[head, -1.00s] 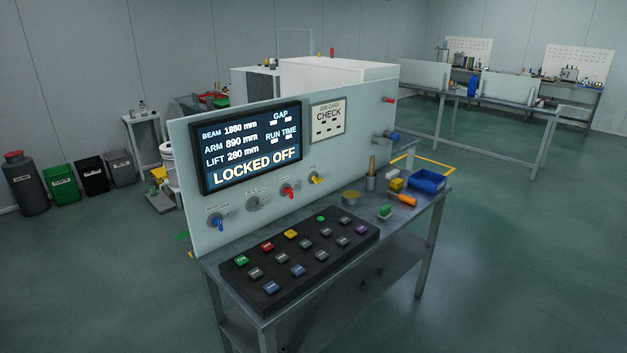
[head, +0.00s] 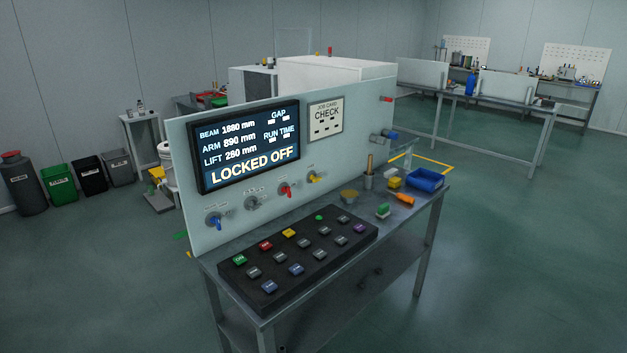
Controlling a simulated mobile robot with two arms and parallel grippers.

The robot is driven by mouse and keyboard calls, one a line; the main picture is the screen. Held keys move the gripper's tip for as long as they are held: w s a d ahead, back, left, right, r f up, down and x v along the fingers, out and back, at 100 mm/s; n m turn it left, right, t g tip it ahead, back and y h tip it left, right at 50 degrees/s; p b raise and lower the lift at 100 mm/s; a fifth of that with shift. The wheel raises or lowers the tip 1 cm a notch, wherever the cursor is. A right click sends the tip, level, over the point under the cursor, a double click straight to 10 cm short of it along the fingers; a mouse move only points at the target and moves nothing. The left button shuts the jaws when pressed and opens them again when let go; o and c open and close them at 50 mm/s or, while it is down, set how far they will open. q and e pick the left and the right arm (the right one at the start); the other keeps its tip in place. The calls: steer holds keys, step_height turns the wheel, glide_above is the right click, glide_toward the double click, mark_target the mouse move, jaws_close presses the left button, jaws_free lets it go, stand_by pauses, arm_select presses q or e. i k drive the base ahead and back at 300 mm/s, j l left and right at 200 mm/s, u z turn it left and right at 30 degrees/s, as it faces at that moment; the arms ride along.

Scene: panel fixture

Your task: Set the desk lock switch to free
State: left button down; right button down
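A grey panel (head: 185,165) stands upright along the back of a desk (head: 330,245). Its screen (head: 250,147) reads "LOCKED OFF" in yellow, with BEAM, ARM and LIFT values above. Below the screen is a row of small rotary switches: a blue one (head: 216,223), a grey one (head: 252,203), a red one (head: 286,190) and a yellow one (head: 314,177). Their labels are too small to read, so I cannot tell which is the desk lock switch. Neither of my grippers is in view.
A black keypad (head: 300,260) with several coloured keys lies on the desk. To its right are a blue bin (head: 425,179), an orange-handled tool (head: 404,198) and a green-topped block (head: 383,210). Bins stand at the far left. The floor at the right is open.

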mark_target(315, 179)
steer(key=i+l+u, duration=0.3)
steer(key=i+l, duration=0.4)
